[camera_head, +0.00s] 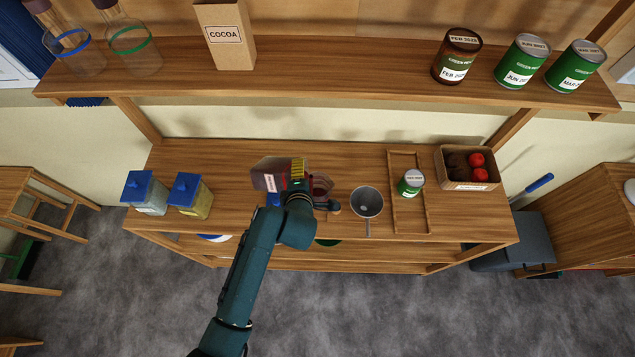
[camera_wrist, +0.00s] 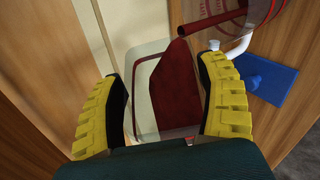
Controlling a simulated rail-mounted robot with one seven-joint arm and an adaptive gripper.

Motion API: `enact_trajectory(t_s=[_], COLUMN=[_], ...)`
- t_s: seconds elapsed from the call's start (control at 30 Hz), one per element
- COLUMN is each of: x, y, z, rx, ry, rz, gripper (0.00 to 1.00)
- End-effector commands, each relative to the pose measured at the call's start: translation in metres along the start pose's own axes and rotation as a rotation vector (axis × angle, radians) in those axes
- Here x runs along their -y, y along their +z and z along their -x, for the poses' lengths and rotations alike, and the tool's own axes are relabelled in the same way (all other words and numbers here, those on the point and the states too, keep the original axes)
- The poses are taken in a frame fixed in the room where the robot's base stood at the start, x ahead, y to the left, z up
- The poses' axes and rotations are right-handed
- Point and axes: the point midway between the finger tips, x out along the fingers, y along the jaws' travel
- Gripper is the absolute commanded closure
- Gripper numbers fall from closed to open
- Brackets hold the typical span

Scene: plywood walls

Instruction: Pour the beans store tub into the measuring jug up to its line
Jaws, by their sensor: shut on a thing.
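My gripper (camera_head: 297,172) is shut on the clear beans store tub (camera_head: 268,174) above the worktop. In the wrist view my gripper (camera_wrist: 163,75) has its yellow fingers on both sides of the tub (camera_wrist: 143,98). The tub is tilted, and the dark red beans inside (camera_wrist: 176,92) lie at a slant. A clear measuring jug (camera_head: 322,186) stands beside the tub, partly behind my arm. In the wrist view the jug (camera_wrist: 262,14) shows red markings. A dark red strip runs from the tub's edge towards it; I cannot tell if it is falling beans. The jug's fill level is unclear.
A blue lid (camera_wrist: 265,82) lies near the jug. Right of it are a grey funnel-like vessel (camera_head: 367,202), a wooden tray (camera_head: 407,221) with a green can (camera_head: 411,183), and a box of red and dark items (camera_head: 468,186). Two blue-lidded jars (camera_head: 189,196) stand left.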

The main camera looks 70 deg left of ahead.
Motion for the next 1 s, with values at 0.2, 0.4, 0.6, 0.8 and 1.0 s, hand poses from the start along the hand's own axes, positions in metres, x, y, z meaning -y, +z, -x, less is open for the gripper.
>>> enact_trajectory(t_s=[0.2, 0.4, 0.6, 0.8, 1.0], x=[-0.0024, -0.0018, -0.0017, -0.0015, -0.0014], y=[0.0036, 0.0049, 0.0054, 0.0077, 0.0087], z=[0.0011, 0.0014, 0.0017, 0.0023, 0.0026], rx=[-0.003, -0.009, -0.015, -0.019, -0.025], ry=[0.009, 0.012, 0.016, 0.020, 0.024], rz=[-0.011, -0.019, -0.027, -0.035, -0.043], gripper=[0.63, 0.63, 0.63, 0.63, 0.63])
